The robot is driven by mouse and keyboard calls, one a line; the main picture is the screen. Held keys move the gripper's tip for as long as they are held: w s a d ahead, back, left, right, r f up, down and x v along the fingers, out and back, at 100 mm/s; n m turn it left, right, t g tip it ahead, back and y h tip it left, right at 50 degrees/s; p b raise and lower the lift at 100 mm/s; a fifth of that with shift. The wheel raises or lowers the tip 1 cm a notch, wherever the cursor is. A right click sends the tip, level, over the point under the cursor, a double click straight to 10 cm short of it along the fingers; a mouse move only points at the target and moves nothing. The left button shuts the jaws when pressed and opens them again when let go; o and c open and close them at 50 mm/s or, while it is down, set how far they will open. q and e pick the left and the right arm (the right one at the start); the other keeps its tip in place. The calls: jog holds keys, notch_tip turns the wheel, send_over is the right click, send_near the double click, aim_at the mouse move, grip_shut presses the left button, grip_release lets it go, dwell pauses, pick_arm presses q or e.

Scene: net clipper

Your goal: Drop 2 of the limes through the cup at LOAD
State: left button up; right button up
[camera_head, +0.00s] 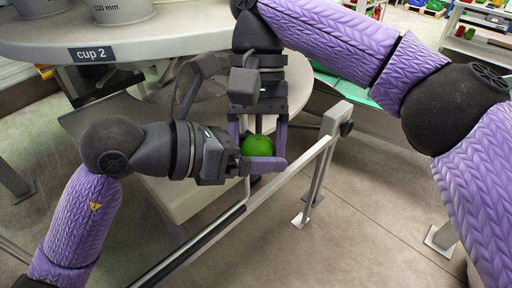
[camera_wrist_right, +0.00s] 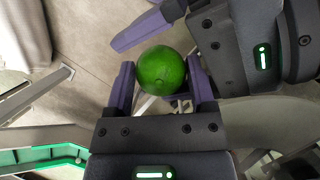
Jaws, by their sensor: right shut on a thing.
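A green lime (camera_head: 258,145) is between my grippers at the middle of the head view. My right gripper (camera_head: 257,140), coming from above, is shut on it, one finger on each side. The right wrist view shows the lime (camera_wrist_right: 162,70) between the right fingertips (camera_wrist_right: 161,88). My left gripper (camera_head: 262,164) reaches in from the left. One of its fingers crosses in front of the lime's lower edge. In the right wrist view that left finger (camera_wrist_right: 145,29) stands a small gap from the lime, so it looks open. Its other finger is mostly hidden. No LOAD label is readable.
A metal rail (camera_head: 240,212) runs below the grippers. Open floor (camera_head: 370,215) lies at right.

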pick_arm(q)
jog(key=shift+s, duration=0.1)
jog(key=c, duration=0.9)
jog(key=shift+o, duration=0.3)
jog(key=shift+d, duration=0.1)
pick_arm(e)
jog(key=shift+w, duration=0.1)
pick_arm(q)
jog(key=shift+o, duration=0.2)
jog(key=shift+s, duration=0.1)
jog(key=o, duration=1.1)
